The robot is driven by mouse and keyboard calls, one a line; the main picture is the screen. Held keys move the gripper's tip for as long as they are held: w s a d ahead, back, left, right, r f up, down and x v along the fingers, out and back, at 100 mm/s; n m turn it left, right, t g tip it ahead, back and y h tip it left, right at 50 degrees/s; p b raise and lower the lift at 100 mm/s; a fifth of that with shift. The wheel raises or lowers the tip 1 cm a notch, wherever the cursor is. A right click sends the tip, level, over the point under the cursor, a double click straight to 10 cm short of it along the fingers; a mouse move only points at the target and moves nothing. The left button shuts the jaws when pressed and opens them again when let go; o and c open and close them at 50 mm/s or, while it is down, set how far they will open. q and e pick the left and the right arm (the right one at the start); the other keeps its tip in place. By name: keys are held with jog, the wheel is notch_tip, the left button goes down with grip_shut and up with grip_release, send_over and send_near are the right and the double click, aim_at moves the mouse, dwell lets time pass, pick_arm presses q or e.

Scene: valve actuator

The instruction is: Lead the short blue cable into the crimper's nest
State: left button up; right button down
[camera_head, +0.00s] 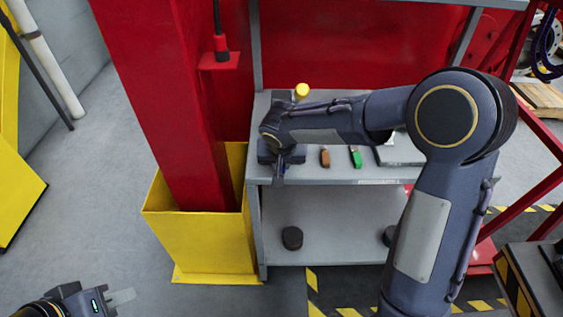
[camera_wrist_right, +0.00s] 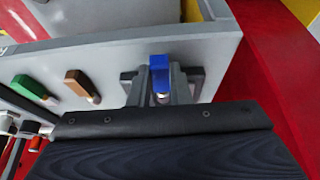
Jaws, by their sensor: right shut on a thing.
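The short blue cable (camera_wrist_right: 159,72) shows in the right wrist view as a blue block with a metal tip. My right gripper (camera_wrist_right: 162,88) is shut on it, with a finger on each side. In the head view this gripper (camera_head: 280,172) is over the front left of the grey workbench, and the cable is mostly hidden by it. A yellow round knob (camera_head: 301,90) stands behind the arm, perhaps part of the crimper; the nest cannot be made out. My left gripper (camera_head: 115,298) is at the bottom left, far from the bench, its jaws unclear.
A brown cable piece (camera_head: 325,157) and a green one (camera_head: 355,157) lie on the grey workbench (camera_head: 375,175), right of my right gripper. A red post (camera_head: 170,110) in a yellow guard (camera_head: 205,235) stands left of the bench. Dark round items (camera_head: 292,238) sit on the lower shelf.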

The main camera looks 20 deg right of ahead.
jog(key=shift+b, duration=0.85)
dwell(1.0)
jog(key=shift+w+d+p, duration=0.25)
jog(key=shift+w+d, duration=0.05)
jog(key=shift+w, duration=0.7)
jog(key=shift+w+d+p, duration=0.2)
jog(key=shift+w+d, duration=0.05)
jog(key=shift+w, duration=0.75)
jog(key=c, duration=1.3)
grip_release()
jog(key=shift+o, duration=0.2)
jog(key=v, duration=0.8)
